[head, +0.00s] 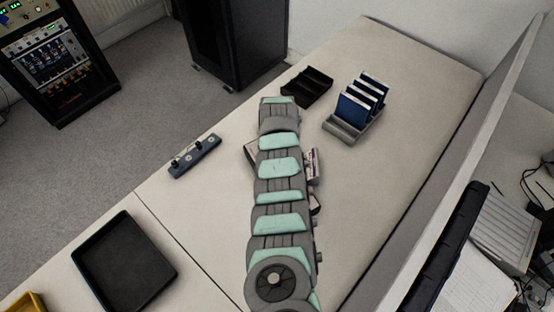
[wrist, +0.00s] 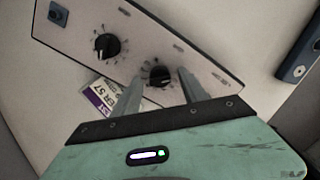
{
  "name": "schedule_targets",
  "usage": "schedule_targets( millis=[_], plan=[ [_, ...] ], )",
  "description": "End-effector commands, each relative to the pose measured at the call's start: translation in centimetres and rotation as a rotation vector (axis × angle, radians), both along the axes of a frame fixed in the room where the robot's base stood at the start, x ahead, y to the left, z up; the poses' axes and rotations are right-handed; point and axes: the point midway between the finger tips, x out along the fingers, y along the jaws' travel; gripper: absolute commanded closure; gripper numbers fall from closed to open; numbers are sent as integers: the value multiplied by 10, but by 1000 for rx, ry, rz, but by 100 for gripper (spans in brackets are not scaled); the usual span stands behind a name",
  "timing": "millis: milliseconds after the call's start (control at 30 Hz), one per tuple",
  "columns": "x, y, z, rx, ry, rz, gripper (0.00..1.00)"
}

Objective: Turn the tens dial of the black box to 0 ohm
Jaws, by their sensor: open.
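The box (wrist: 135,55) shows in the wrist view as a light grey panel with dark edges, carrying two black dials. One dial (wrist: 106,46) is left of centre. The other dial (wrist: 158,75) lies between the two fingers of my gripper (wrist: 160,77). The fingers are open, one on each side of this dial; I cannot tell whether they touch it. The scale marks and labels are too small to read, so I cannot tell which is the tens dial. In the head view my arm hides most of the box, and my gripper is out of sight.
A label with "57" (wrist: 108,98) lies beside the panel. A dark bar with knobs (head: 195,156) stands left of my arm. A black tray (head: 307,87) and a rack of blue cards (head: 358,107) stand beyond. A large black tray (head: 80,254) is front left. The right table area is clear.

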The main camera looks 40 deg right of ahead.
Motion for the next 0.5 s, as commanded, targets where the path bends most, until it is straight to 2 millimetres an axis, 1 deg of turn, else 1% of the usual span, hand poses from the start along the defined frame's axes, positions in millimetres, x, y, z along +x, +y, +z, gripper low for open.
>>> schedule_targets(
  millis=[133,233,367,500],
  plan=[
    [0,0,3,-1,-1,0,49],
    [1,0,13,-2,-1,0,49],
    [1,-1,33,-4,-3,0,49],
    [1,-1,62,-3,-2,1,49]
  ],
)
